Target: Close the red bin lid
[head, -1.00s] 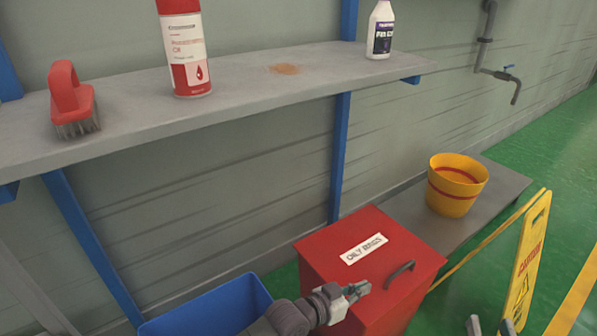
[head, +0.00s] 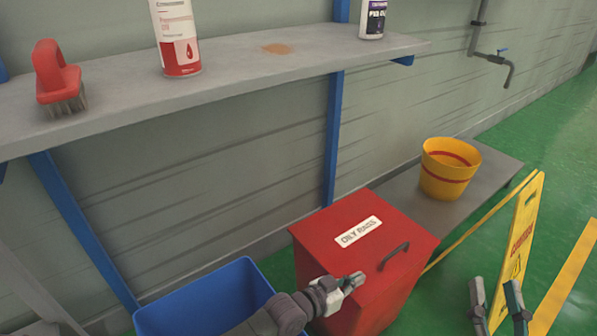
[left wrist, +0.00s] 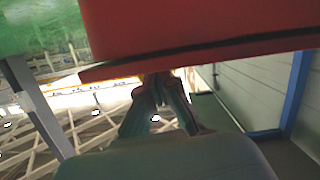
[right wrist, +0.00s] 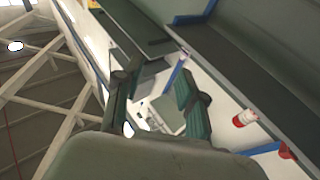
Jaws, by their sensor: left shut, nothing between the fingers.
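The red bin (head: 348,295) with the "oily rags" label stands at lower centre in the head view. Its red lid (head: 340,215) lies flat on top, with a dark handle (head: 393,256) near its right edge. My left gripper (head: 352,281) is shut and empty, in front of the bin. In the left wrist view the shut fingers (left wrist: 158,88) reach up to the edge of a red bin surface (left wrist: 200,30); I cannot tell if they touch it. My right gripper (head: 496,290) is open and empty, right of the bin; its fingers also show apart in the right wrist view (right wrist: 155,85).
A blue bin (head: 205,300) stands left of the red bin. A yellow bucket (head: 447,170) sits on a low grey platform (head: 405,205) behind. A yellow caution sign (head: 522,240) stands at right. The wall shelf (head: 235,73) holds a brush (head: 58,80) and bottles.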

